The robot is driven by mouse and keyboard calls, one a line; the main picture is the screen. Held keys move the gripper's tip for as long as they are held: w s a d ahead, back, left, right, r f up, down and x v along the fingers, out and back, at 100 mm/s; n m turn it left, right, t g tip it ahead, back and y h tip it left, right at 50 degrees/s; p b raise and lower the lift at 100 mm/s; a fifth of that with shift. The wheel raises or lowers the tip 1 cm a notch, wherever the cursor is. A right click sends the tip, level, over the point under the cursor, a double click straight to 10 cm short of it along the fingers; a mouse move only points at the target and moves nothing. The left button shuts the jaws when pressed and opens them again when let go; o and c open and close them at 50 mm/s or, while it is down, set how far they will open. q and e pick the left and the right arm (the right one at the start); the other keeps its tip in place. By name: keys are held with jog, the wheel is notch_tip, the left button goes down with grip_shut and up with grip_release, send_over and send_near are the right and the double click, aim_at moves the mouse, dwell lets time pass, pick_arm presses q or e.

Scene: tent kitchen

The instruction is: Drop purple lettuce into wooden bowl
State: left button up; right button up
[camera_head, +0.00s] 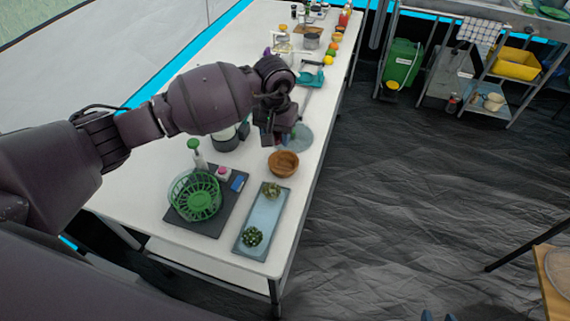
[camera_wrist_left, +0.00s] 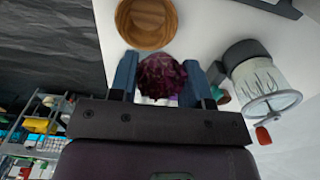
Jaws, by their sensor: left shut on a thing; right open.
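The purple lettuce (camera_wrist_left: 162,76) is a dark, ruffled head between the two blue fingers of my left gripper (camera_wrist_left: 161,80), which is shut on it. In the head view my left gripper (camera_head: 280,136) is above the table, a little beyond the wooden bowl (camera_head: 283,164); the lettuce cannot be made out there. The brown round bowl also shows in the left wrist view (camera_wrist_left: 147,24), just past the lettuce, and looks empty. My right gripper (camera_head: 438,316) shows only its blue fingertips at the bottom edge of the head view, apart and empty.
A green basket (camera_head: 195,195) stands on a dark board left of the bowl. A blue-grey tray (camera_head: 262,225) with two green cactus-like items lies in front. A bluish round plate (camera_head: 300,138) is behind the bowl. A clear-sided container (camera_wrist_left: 262,82) stands beside the gripper.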

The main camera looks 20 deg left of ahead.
pick_arm(q)
jog(key=shift+s+f, duration=0.1)
jog(key=shift+f, duration=0.8)
jog(key=shift+f+b, duration=0.3)
jog(key=shift+f, duration=0.05)
pick_arm(e)
jog(key=shift+w+a+r, duration=0.2)
jog(key=shift+w+a, duration=0.1)
jog(key=shift+w, duration=0.45)
jog(key=shift+s, duration=0.1)
pick_arm(q)
jog(key=o, duration=0.8)
pick_arm(e)
jog(key=shift+s+d+f, duration=0.1)
jog(key=shift+s+f, duration=0.15)
jog(key=shift+s, duration=0.05)
jog(key=shift+s, duration=0.1)
